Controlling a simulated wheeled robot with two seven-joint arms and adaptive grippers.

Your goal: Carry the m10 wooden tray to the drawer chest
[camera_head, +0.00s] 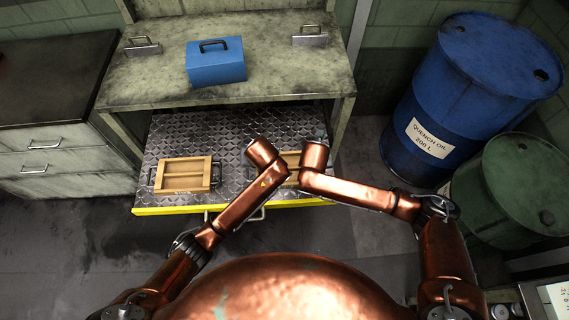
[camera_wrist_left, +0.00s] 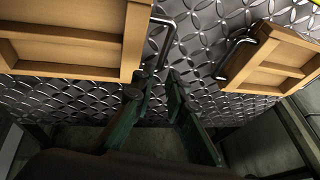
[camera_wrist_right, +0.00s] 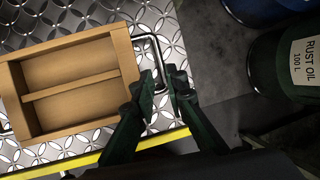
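Two wooden trays with dividers and metal end handles lie on the diamond-plate drawer (camera_head: 215,130). The left tray (camera_head: 185,175) is in plain sight; a small label on its front is too small to read. The right tray (camera_wrist_right: 85,85) is mostly hidden behind my arms in the head view, and it shows large in the left wrist view (camera_wrist_left: 75,48). I cannot tell which is the m10. My left gripper (camera_wrist_left: 155,86) is open at one end handle of the right tray. My right gripper (camera_wrist_right: 160,75) is open, its fingertips on either side of the handle at the opposite end.
A blue toolbox (camera_head: 216,65) sits on the bench (camera_head: 270,60) above the open drawer. A drawer chest (camera_head: 45,120) stands at left. A blue quench-oil drum (camera_head: 450,90) and a green drum (camera_head: 515,185) stand at right. Dark floor is clear at lower left.

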